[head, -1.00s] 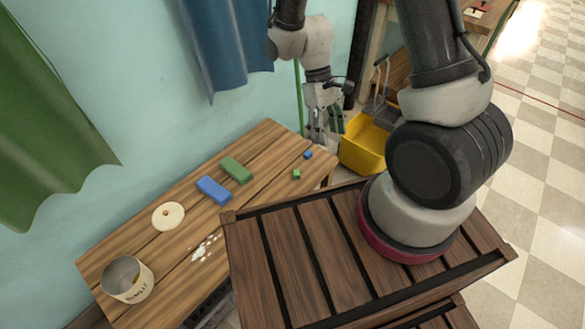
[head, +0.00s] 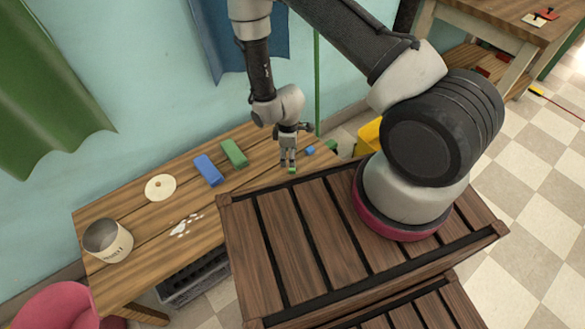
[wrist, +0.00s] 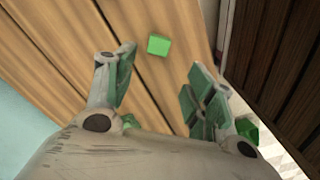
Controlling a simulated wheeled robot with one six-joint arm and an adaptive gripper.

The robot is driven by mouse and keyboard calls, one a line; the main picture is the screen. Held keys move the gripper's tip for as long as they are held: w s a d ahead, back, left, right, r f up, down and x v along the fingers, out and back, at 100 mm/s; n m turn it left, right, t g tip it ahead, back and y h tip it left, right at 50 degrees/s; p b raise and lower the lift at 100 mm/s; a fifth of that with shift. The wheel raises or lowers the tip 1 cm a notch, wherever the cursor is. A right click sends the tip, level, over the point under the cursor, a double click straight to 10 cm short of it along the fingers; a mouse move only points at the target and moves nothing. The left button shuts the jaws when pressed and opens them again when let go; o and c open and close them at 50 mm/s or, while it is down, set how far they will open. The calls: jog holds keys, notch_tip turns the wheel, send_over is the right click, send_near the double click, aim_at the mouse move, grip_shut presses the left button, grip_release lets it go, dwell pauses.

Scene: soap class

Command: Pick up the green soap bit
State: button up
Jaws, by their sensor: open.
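The green soap bit (head: 292,170) is a small bright green cube near the right end of the wooden table. In the wrist view the green soap bit (wrist: 159,45) lies on the planks, ahead of the fingertips and between their lines, nearer the left finger. My gripper (head: 288,163) points down right by the bit in the head view. In the wrist view my gripper (wrist: 164,68) is open, with green-padded fingers wide apart and nothing between them. The exact height over the table is unclear.
A small blue bit (head: 310,150) lies to the right of my gripper. A blue bar (head: 208,170), a green bar (head: 234,153), a pale disc (head: 160,187) and a metal pot (head: 108,241) stand farther left. A dark slatted surface (head: 290,235) borders the table's front.

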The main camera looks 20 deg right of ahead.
aim_at(292, 169)
jog(key=f, duration=0.8)
jog(key=shift+w+d, duration=0.15)
jog(key=shift+w, duration=0.1)
jog(key=shift+r, duration=0.1)
jog(key=shift+c, duration=0.3)
jog(key=c, duration=0.8)
